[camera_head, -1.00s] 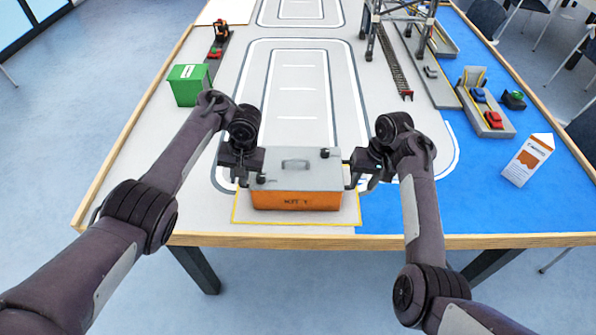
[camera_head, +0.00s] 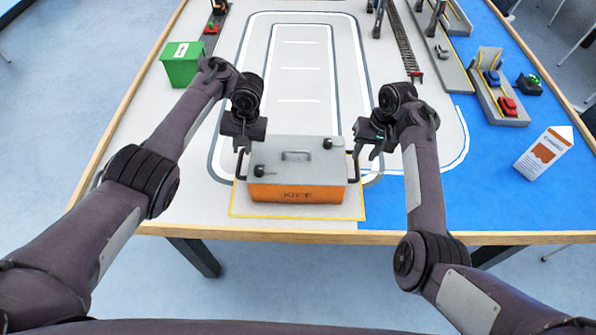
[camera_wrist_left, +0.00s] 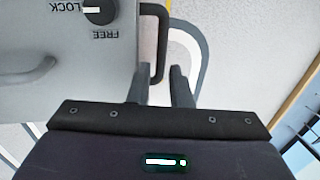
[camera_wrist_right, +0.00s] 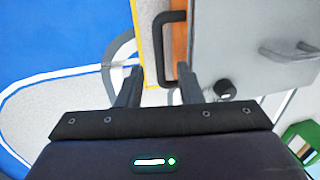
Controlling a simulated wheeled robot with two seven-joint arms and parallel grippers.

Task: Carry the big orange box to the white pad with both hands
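The big orange box (camera_head: 297,193) has a grey lid and stands upright near the table's front edge. It rests on the white pad (camera_head: 240,208), whose yellow outline shows around its base. My left gripper (camera_head: 242,146) is open just above and behind the box's left black handle (camera_head: 239,164). In the left wrist view the open fingers (camera_wrist_left: 160,85) lie near one end of that handle (camera_wrist_left: 161,45). My right gripper (camera_head: 372,148) is open near the right black handle (camera_head: 355,165). In the right wrist view its fingers (camera_wrist_right: 158,87) are spread, with the handle (camera_wrist_right: 166,45) beyond them.
A green bin (camera_head: 183,64) stands at the back left. A white and orange carton (camera_head: 543,152) stands on the blue area at right. A grey tray with toy cars (camera_head: 497,90) and a rail track (camera_head: 402,45) lie further back. The grey road area behind the box is clear.

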